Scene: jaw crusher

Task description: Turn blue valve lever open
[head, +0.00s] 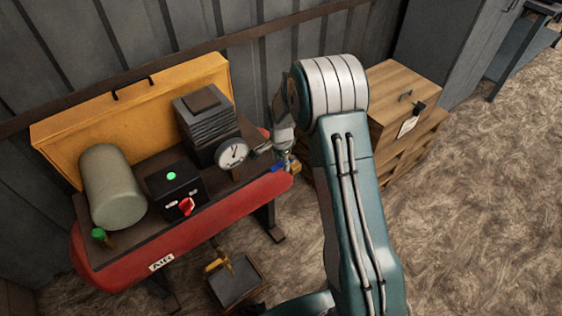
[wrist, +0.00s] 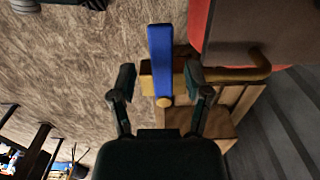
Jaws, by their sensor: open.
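The blue valve lever (wrist: 160,50) stands straight up the middle of the wrist view, crosswise to its brass valve body (wrist: 148,84). A small part of the lever (head: 277,168) shows in the head view at the right end of the red tank, left of the brass body (head: 296,168). My gripper (wrist: 160,78) is open, with one finger on each side of the lever's lower part and a gap on both sides. In the head view my gripper (head: 284,152) is small and partly hides the valve.
The red AIR tank (head: 120,276) carries a black switch box (head: 160,190), a gauge (head: 232,153) and a grey-green cylinder (head: 112,188). A brass pipe (wrist: 245,73) joins valve and tank (wrist: 255,35). A wooden drawer cabinet (head: 395,85) stands close right of my arm.

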